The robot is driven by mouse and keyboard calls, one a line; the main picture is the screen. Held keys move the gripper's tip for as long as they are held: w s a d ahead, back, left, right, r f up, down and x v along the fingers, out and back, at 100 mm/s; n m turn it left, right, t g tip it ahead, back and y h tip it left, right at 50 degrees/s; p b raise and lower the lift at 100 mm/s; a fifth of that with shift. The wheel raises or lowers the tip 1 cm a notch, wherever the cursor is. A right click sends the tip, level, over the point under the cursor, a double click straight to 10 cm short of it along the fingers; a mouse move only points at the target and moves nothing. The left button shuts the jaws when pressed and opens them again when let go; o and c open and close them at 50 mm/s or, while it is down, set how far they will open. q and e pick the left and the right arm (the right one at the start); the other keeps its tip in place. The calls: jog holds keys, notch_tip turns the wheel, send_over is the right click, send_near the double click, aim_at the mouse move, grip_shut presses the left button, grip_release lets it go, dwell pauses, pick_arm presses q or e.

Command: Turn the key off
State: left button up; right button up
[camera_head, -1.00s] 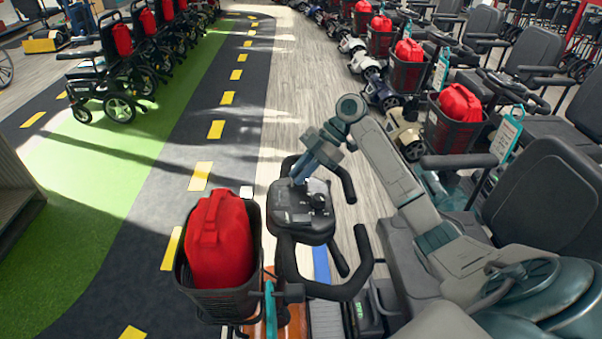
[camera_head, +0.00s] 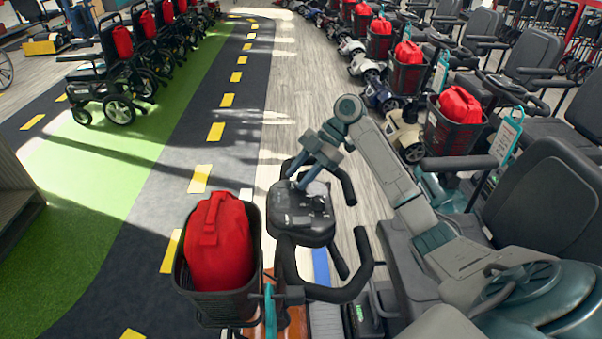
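The scooter's dark control console (camera_head: 300,222) is in the middle of the head view, with black handlebars looping around it. My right gripper (camera_head: 295,180) reaches in from the right and points down at the console's far edge. Its two bluish fingers look spread apart, with nothing visible between them. A rounded greyish dial (camera_head: 319,189) shows on the console just right of the fingers. I cannot make out the key; it is too small or hidden by the gripper. My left gripper is not in view.
A black basket (camera_head: 217,304) with a red bag (camera_head: 219,245) stands left of the console. A row of parked scooters with a grey seat (camera_head: 545,205) lines the right. Wheelchairs (camera_head: 118,80) stand at upper left. The marked floor lane (camera_head: 185,190) is clear.

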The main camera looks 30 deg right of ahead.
jog(key=shift+d+r, duration=0.25)
jog(key=shift+d, duration=0.05)
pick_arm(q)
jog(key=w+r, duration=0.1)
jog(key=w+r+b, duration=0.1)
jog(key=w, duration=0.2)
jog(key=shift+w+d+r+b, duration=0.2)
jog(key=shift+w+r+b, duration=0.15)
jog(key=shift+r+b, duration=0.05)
pick_arm(e)
jog(key=v, duration=1)
jog(key=shift+r, duration=0.1)
